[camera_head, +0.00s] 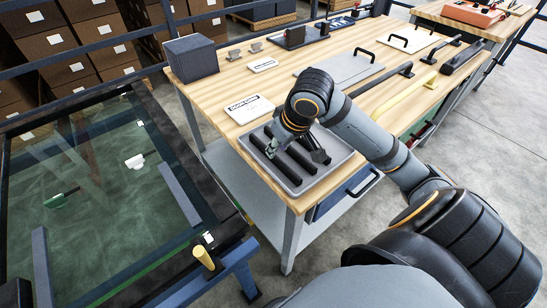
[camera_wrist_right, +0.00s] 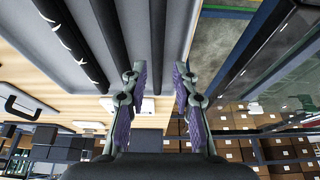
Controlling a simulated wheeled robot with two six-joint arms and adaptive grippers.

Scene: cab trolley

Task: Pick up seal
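Several long black seal strips (camera_head: 301,160) lie side by side in a shallow grey tray (camera_head: 345,151) at the near corner of the wooden workbench. My right gripper (camera_head: 271,150) points down at the tray's left side, over the leftmost strip. In the right wrist view, the gripper (camera_wrist_right: 159,78) has its two fingers apart. A black strip (camera_wrist_right: 150,35) runs along the gap between them; no contact with the fingers shows. Two more strips (camera_wrist_right: 65,40) lie to its left, one with small white clips. My left gripper is not in view.
A white card (camera_head: 249,109) lies behind the tray and a dark grey box (camera_head: 191,58) stands farther back. A flat panel with a handle (camera_head: 345,68) is on the bench. A glass panel in a dark frame (camera_head: 95,200) stands at left, across a narrow gap.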

